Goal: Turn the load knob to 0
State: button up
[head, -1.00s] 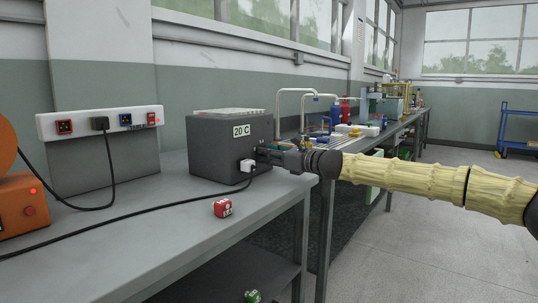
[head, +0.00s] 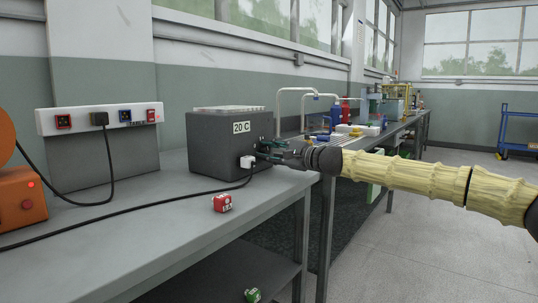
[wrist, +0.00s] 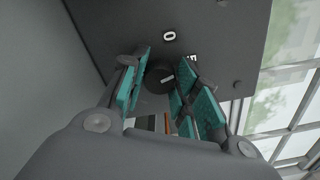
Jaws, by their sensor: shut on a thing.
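The dark grey box (head: 222,150) with a "20 C" label stands on the bench. My gripper (head: 262,149) reaches its right side from the right. In the wrist view the round dark load knob (wrist: 158,75) sits on the box face between the teal-padded fingers, with a short white mark on it. My gripper (wrist: 160,88) is shut on the knob. A white "0" label (wrist: 169,36) lies above the knob, and a second, partly hidden label (wrist: 193,57) lies to its upper right. The knob's mark does not point at the "0" in that view.
A white plug (head: 247,161) with a black cable sits on the box just below my gripper. A red die-like block (head: 222,203) lies on the bench (head: 165,215). An orange device (head: 22,200) stands at left. The aisle floor on the right is open.

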jog(key=n+b, duration=0.1)
jog(key=n, duration=0.3)
jog(key=shift+n, duration=0.3)
jog(key=n+b, duration=0.1)
jog(key=n, duration=0.3)
jog(key=shift+w+d+b, duration=0.1)
jog(key=shift+b, duration=0.3)
jog(key=shift+n, duration=0.3)
jog(key=o, duration=1)
jog(key=v, duration=1.2)
jog(key=shift+f, duration=0.1)
